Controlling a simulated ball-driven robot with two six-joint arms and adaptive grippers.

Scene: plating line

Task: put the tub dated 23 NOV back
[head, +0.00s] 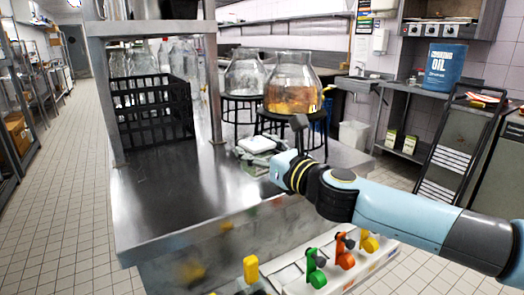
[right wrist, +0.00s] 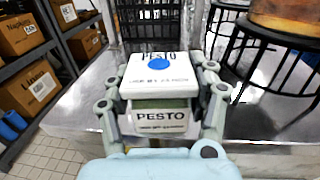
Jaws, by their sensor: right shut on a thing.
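A PESTO tub (right wrist: 161,118) with a white lid and a blue dot is in the right wrist view. Its lid carries a use-by line too small for me to read surely. My right gripper (right wrist: 163,108) is shut on the tub, with a finger on each side. In the head view the tub (head: 257,144) shows small, beyond my right gripper (head: 262,158), over the steel counter near the stools. Whether the tub touches the counter I cannot tell. My left gripper is not in view.
A black crate (head: 152,112) stands on the steel counter (head: 165,200) at left. Black stools (head: 285,122) carry glass jars, one with amber liquid (head: 293,85). Colored taps (head: 345,250) line the front. Open counter lies left of the tub. Shelves with boxes (right wrist: 25,90) stand left in the wrist view.

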